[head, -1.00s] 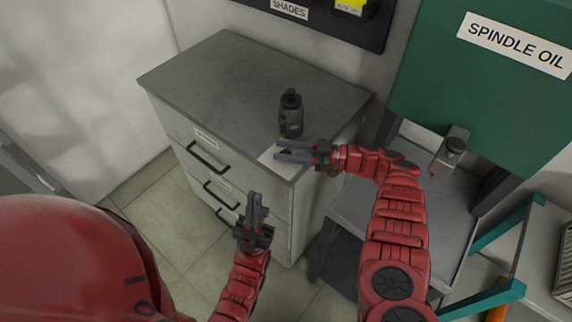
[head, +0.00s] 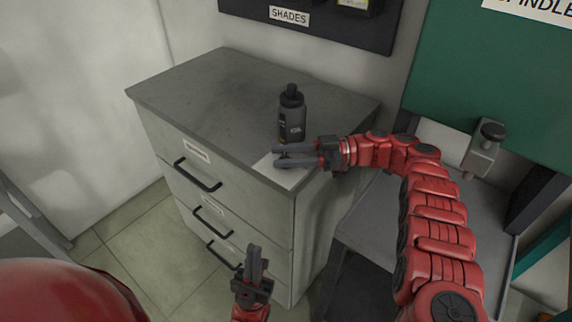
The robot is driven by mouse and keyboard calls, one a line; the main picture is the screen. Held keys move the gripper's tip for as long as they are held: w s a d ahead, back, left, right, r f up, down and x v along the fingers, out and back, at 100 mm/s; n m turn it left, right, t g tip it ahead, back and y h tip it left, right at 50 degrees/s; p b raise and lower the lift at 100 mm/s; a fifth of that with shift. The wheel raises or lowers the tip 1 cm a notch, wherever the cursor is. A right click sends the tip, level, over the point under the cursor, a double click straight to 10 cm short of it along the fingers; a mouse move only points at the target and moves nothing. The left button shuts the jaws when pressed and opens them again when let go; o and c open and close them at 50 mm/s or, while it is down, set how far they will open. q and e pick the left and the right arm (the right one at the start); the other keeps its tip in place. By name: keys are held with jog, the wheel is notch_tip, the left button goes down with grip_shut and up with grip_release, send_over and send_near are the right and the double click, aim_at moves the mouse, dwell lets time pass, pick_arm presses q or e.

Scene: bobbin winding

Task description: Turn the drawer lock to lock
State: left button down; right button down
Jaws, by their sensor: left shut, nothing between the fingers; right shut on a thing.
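The grey drawer cabinet (head: 165,92) stands at centre-left, its stacked drawers shut and each with a black handle (head: 197,176). I cannot make out a lock on its front. My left gripper (head: 254,250) is shut and empty, pointing up in front of the lower drawers, apart from them. My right gripper (head: 276,155) reaches in from the right over the cabinet's near right corner. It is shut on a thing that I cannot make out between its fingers. A white sheet (head: 287,178) shows under its fingers at the corner.
A dark bottle (head: 292,120) stands upright on the cabinet top, just behind my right gripper. A grey work surface (head: 372,213) with a small metal fixture (head: 483,150) lies to the right. The dark "SHADES" board (head: 335,30) hangs behind. Most of the cabinet top is clear.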

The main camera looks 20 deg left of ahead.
jog(key=shift+s+f, duration=0.1)
jog(key=shift+f, duration=0.15)
jog(key=shift+a, duration=0.1)
jog(key=c, duration=0.5)
grip_release()
jog(key=shift+c, duration=0.2)
jog(key=shift+o, duration=0.5)
jog(key=shift+r, duration=0.15)
